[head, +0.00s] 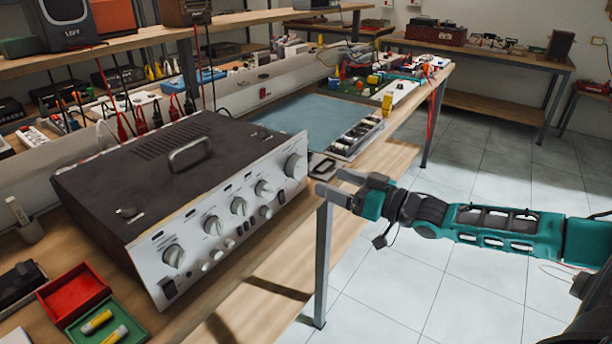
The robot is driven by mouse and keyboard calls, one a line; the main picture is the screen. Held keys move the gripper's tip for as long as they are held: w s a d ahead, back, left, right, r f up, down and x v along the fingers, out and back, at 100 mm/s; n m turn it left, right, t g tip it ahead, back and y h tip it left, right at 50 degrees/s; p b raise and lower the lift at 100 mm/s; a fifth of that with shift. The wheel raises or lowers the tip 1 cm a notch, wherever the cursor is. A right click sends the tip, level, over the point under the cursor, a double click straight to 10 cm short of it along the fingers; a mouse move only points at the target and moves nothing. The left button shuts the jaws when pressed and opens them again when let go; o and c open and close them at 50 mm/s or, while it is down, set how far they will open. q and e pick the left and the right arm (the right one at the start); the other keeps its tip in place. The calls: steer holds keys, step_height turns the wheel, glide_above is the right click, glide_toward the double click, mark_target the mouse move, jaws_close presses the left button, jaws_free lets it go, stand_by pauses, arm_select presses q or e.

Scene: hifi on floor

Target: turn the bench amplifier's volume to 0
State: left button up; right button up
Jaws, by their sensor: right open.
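The bench amplifier (110,185) is a dark box with a handle on top and a silver front panel. It stands on the wooden bench. Its front carries several knobs; the largest knob (295,166) is at the panel's right end. The panel lettering is too small to read, so I cannot tell which knob is volume or its setting. My right gripper (328,181) is open and empty, just right of the largest knob, its fingers pointing left toward the panel and apart from it. My left gripper is not in view.
A red tray (75,290) and a green tray with batteries (104,326) sit at the front left. A parts organiser (357,138) and a blue mat (300,113) lie behind the gripper. A shelf with a speaker (66,22) is above. Tiled floor is open at right.

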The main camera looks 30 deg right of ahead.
mark_target(301, 170)
steer(key=b+x, duration=0.1)
steer(key=x, duration=0.5)
steer(key=shift+w, duration=0.15)
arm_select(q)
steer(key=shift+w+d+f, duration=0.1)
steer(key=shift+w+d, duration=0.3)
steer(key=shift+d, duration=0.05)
arm_select(e)
steer(key=shift+x, duration=0.9)
steer(key=shift+c, duration=0.5)
steer(key=shift+a, duration=0.1)
steer(key=c, duration=1)
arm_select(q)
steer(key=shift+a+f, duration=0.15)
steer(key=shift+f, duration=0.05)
arm_select(e)
steer(key=shift+o, duration=0.2)
